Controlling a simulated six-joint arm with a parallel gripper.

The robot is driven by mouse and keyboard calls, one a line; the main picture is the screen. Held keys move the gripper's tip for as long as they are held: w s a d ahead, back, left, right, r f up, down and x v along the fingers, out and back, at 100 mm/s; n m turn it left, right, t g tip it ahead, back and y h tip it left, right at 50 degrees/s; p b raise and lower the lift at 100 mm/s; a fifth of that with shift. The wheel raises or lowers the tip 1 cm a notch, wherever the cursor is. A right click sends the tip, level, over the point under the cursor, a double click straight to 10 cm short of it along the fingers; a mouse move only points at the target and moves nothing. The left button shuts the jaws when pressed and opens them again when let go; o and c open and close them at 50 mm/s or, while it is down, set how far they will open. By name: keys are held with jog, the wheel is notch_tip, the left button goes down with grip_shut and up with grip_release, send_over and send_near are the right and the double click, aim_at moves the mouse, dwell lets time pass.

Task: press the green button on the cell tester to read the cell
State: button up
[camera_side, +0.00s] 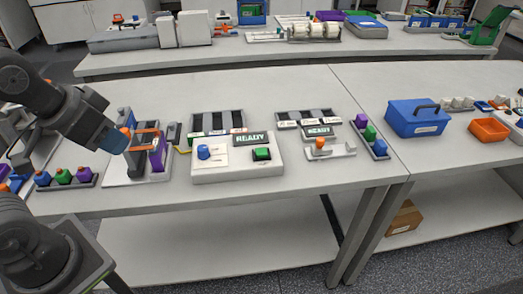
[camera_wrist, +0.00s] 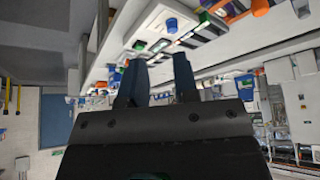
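The cell tester (camera_side: 222,172) is a white box near the middle of the table. It has a blue knob (camera_side: 203,152) on its left, a green button (camera_side: 262,154) at its right front and a display (camera_side: 254,138) reading READY. My gripper (camera_side: 124,142) is well to the left of the tester, raised beside a fixture with orange parts. In the wrist view my gripper (camera_wrist: 157,66) shows two blue-grey fingers apart with nothing seen between them. A small green patch (camera_wrist: 139,45) shows beyond the fingers; I cannot tell if it is the button.
A fixture with a purple block (camera_side: 157,155) stands between my gripper and the tester. A rack of coloured pieces (camera_side: 66,178) is at left. A smaller READY unit (camera_side: 320,131) and a blue toolbox (camera_side: 416,118) are to the right. Table in front of the tester is clear.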

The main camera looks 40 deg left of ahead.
grip_shut()
dwell(1.3)
